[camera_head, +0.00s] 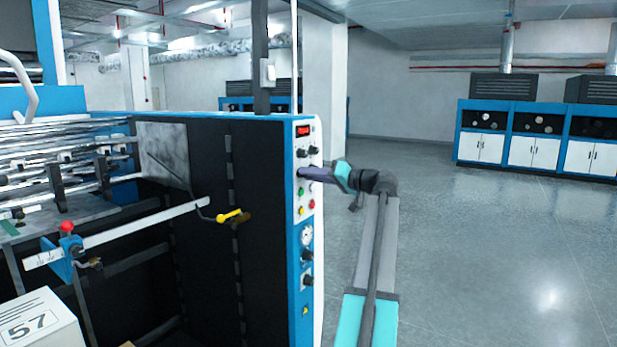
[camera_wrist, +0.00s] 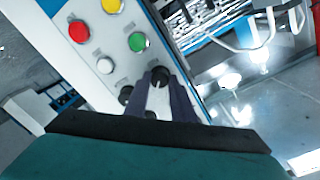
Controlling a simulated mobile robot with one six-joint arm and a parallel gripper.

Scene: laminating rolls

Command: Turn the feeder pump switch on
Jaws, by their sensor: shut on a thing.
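The control panel (camera_head: 305,220) is a narrow white strip on the blue edge of the machine. It carries a red display, dark knobs and coloured buttons. My gripper (camera_head: 303,172) reaches it from the right, above the green button (camera_head: 300,192). In the wrist view my gripper (camera_wrist: 160,85) is shut on a dark switch knob (camera_wrist: 160,75), with one finger on each side. A second dark knob (camera_wrist: 126,95) sits beside the fingers. Labels are too small to read, so I cannot tell which knob is the feeder pump switch or how it is turned.
Red (camera_wrist: 78,31), yellow (camera_wrist: 112,6), green (camera_wrist: 138,42) and white (camera_wrist: 105,65) buttons lie near the fingers. A gauge (camera_head: 306,235) is lower on the panel. A yellow-handled lever (camera_head: 232,216) is on the machine's dark side. Open floor (camera_head: 480,240) lies to the right.

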